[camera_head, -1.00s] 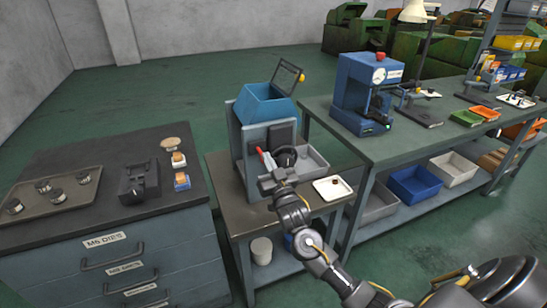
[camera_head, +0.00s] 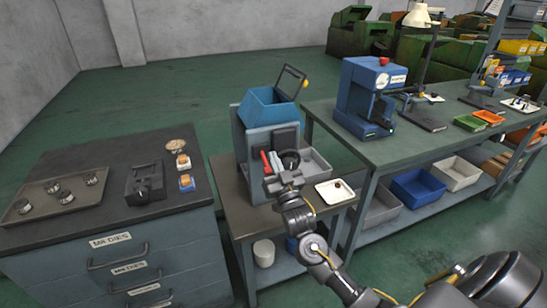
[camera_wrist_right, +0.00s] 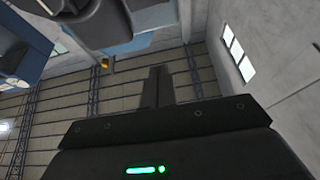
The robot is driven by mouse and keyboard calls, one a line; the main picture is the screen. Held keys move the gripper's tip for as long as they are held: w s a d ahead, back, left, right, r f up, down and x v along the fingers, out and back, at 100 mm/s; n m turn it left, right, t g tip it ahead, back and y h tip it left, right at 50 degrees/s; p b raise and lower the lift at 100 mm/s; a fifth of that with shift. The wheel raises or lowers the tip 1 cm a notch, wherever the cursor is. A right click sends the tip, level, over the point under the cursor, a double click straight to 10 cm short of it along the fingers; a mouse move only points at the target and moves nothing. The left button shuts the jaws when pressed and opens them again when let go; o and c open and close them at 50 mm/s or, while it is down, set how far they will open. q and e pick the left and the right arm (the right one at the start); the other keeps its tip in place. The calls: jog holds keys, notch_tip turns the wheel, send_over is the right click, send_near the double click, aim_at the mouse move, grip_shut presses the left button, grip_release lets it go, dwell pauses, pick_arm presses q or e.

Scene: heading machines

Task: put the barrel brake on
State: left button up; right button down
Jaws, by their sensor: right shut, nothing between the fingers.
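A small machine stands on the low middle table, with a blue hopper (camera_head: 266,106) on top and a dark round ring-like part (camera_head: 290,159) at its front, probably the barrel. A thin red handle (camera_head: 266,161) stands nearly upright left of the ring; I take it as the brake lever. My right gripper (camera_head: 282,181) is at the machine's front, just below the handle and ring. Its fingers also show in the right wrist view (camera_wrist_right: 158,85), close together and empty. I cannot tell whether it touches the handle; the arm hides part of the machine's lower front. My left gripper is out of view.
A grey tray (camera_head: 316,163) sits behind the gripper, and a white tray (camera_head: 335,192) lies to its right. A die cabinet (camera_head: 110,225) stands left. A long bench (camera_head: 410,143) with a blue press (camera_head: 361,95) is on the right.

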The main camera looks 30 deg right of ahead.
jog(key=s+a+f+b, duration=0.1)
jog(key=s+f+b, duration=0.3)
jog(key=s+f, duration=0.3)
jog(key=shift+f, duration=0.1)
dwell(0.5)
